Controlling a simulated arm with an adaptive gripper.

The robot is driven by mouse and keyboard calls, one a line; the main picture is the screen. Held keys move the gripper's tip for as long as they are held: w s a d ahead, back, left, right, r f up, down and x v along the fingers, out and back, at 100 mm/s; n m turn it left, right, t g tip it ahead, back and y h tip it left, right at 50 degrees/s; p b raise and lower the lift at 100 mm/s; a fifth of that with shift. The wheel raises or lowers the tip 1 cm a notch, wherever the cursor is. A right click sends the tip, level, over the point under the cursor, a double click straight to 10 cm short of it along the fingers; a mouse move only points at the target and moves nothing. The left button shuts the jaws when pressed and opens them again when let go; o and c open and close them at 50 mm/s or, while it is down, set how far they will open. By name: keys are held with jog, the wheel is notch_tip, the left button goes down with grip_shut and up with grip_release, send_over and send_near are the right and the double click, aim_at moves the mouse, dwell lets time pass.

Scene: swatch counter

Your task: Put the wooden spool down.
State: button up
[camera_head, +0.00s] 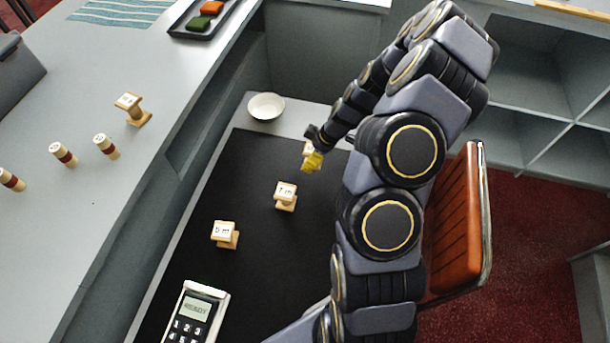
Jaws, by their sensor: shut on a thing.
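My gripper (313,159), with yellow fingers, is shut on a wooden spool (307,148) with a white label on top. The fingers and wrist cover much of this spool. It is over the far right part of the black mat (190,265); I cannot tell whether it touches the mat. Two other wooden spools with white labels stand upright on the mat, one in the middle (285,196) and one nearer and to the left (225,234). One more wooden spool (132,109) stands on the grey counter at the left.
A white bowl (266,107) stands beyond the mat. A keypad device (197,312) lies at the near end. Several banded wooden pegs (105,146) stand on the left counter (60,220). A dark tray (222,30) holds swatches. An orange chair (460,235) is at the right.

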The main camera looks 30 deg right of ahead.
jog(key=shift+f, duration=1.9)
jog(key=shift+f, duration=0.1)
jog(key=o, duration=1)
jog(key=shift+o, duration=0.2)
